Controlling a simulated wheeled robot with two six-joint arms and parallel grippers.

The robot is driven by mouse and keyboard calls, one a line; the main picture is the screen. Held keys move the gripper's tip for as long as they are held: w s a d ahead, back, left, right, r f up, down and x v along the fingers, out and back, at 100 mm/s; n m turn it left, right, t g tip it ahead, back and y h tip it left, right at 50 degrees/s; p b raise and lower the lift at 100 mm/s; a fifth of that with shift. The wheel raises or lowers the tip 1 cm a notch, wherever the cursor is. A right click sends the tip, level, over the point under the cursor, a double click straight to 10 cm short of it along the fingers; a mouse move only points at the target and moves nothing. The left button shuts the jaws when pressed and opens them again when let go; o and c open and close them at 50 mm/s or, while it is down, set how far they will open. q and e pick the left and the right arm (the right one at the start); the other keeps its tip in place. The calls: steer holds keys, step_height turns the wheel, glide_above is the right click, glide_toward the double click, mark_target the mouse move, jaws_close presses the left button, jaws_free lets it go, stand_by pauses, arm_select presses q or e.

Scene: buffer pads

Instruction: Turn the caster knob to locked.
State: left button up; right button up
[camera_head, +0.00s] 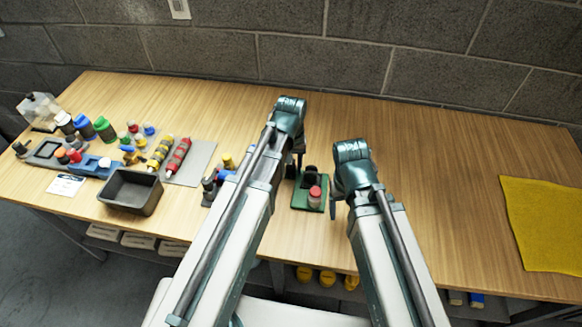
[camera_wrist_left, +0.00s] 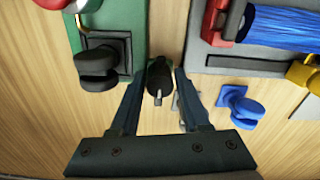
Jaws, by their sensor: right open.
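A green base (camera_head: 306,201) stands at the middle of the bench, with a dark knob-like part and a red-topped jar (camera_head: 315,196) on it. In the left wrist view a round black knob (camera_wrist_left: 97,68) sits on this base. I cannot read its lock position. My left gripper (camera_wrist_left: 161,85) points down beside the base, apart from this knob. A small dark part with a light pin (camera_wrist_left: 158,98) shows between its fingers; I cannot tell whether they grip it. In the head view the left arm hides its fingertips. My right gripper (camera_head: 340,206) is open, just right of the base.
A grey tray (camera_wrist_left: 205,62) with a blue cylinder and a blue knob (camera_wrist_left: 246,110) lie beside the left gripper. A black bin (camera_head: 131,190) and several coloured parts stand on the left. A yellow cloth (camera_head: 545,222) lies at right.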

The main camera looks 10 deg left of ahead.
arm_select(q)
jaws_close()
steer(key=shift+m, duration=0.3)
steer(key=m, duration=0.8)
steer(key=shift+m, duration=0.3)
steer(key=m, duration=0.4)
steer(key=shift+m, duration=2.5)
